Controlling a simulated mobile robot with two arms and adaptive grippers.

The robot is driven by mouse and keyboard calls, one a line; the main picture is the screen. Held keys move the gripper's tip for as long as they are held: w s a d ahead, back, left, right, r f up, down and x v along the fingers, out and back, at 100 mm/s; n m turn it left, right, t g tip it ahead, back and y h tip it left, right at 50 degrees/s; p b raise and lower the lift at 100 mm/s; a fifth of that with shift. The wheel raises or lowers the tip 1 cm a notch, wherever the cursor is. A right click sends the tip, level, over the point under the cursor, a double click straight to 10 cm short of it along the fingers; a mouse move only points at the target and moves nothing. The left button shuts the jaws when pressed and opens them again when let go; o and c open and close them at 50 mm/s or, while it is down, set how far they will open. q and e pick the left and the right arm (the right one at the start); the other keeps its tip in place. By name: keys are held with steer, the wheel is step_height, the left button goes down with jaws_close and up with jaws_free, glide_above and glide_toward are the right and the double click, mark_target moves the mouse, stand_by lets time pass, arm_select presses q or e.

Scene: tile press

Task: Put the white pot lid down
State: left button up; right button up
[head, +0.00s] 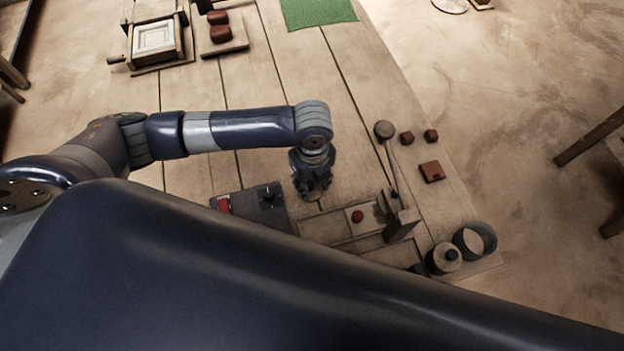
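A round pale lid with a dark knob (444,257) shows at the front right of the table. It appears to sit on a small round pot, but I cannot tell for sure that it is the white pot lid. My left gripper (313,191) points down over the middle of the table, left of the lid and well apart from it. Its fingers are small and dark, and I cannot tell whether they are open or shut. I see no lid in them. My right gripper is not in view.
An open round container (475,240) stands beside the lid. A lever press (401,222) stands between my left gripper and the lid. A dark box (262,206) lies left of the gripper. Red blocks (431,171) lie at the right. A green mat (318,12) lies far back.

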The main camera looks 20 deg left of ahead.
mark_target(312, 183)
arm_select(q)
step_height(312, 183, up, 12)
steer(key=shift+r, duration=0.15)
stand_by(0.6)
stand_by(0.4)
